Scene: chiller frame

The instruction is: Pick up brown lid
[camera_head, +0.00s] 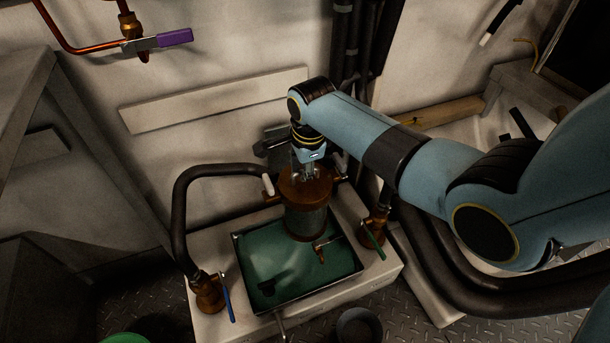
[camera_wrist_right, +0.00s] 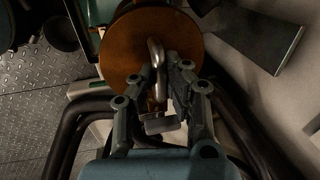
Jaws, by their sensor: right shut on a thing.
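The brown lid (camera_head: 312,184) is a round disc on top of a glass-like cylinder (camera_head: 305,220) that stands at the green tray. In the right wrist view the lid (camera_wrist_right: 122,50) fills the upper middle, with a pale metal handle (camera_wrist_right: 154,52) standing on it. My right gripper (camera_head: 308,172) comes down from above onto the lid. In the right wrist view its fingers (camera_wrist_right: 163,85) are closed around the handle. I cannot tell whether the lid is lifted off the cylinder. My left gripper is not in view.
A green-floored tray (camera_head: 270,256) sits in a white base (camera_head: 385,285). A dark hose (camera_head: 181,215) arches at left to a brass fitting with a blue lever (camera_head: 226,297). A green-lever valve (camera_head: 374,240) stands at right. A purple-handled valve (camera_head: 174,37) is on the wall.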

